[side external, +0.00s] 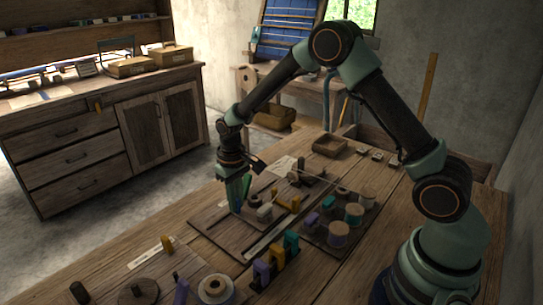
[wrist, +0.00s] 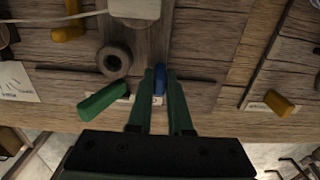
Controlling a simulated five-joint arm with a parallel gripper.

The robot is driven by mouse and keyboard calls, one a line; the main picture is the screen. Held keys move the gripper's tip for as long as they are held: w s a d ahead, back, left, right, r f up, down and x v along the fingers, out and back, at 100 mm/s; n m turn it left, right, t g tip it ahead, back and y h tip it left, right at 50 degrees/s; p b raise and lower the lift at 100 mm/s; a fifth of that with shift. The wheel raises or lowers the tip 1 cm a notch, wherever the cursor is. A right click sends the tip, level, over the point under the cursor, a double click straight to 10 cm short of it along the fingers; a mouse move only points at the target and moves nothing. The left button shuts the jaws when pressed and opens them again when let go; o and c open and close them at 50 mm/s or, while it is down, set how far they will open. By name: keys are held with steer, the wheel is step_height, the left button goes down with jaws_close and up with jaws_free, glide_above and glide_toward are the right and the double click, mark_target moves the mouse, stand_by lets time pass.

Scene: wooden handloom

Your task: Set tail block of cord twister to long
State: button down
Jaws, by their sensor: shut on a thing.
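My gripper (wrist: 161,78) points down over a wooden board (side external: 210,231) on the bench. Its green fingers are shut on a small blue knob (wrist: 160,83), which shows between the tips beside a small white label. In the side view my gripper (side external: 237,205) is low at the left part of the board, and the fingers hide the knob. A pale block (wrist: 134,9) with a cord running left lies just beyond it; it also shows in the side view (side external: 264,212). I cannot tell for certain which part is the tail block.
A green peg (wrist: 103,101) and a dark ring (wrist: 114,61) lie close to the left of my fingers. A yellow peg (wrist: 279,103) is farther right. Several thread spools, one at the right (side external: 354,213), stand on a neighbouring board. Coloured clips (side external: 275,261) stand in front.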

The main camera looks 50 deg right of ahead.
steer(key=a, duration=0.7)
steer(key=shift+a, duration=0.3)
steer(key=c, duration=0.8)
jaws_free()
steer(key=shift+c, duration=0.2)
step_height(320, 180, up, 12)
steer(key=shift+r, duration=0.15)
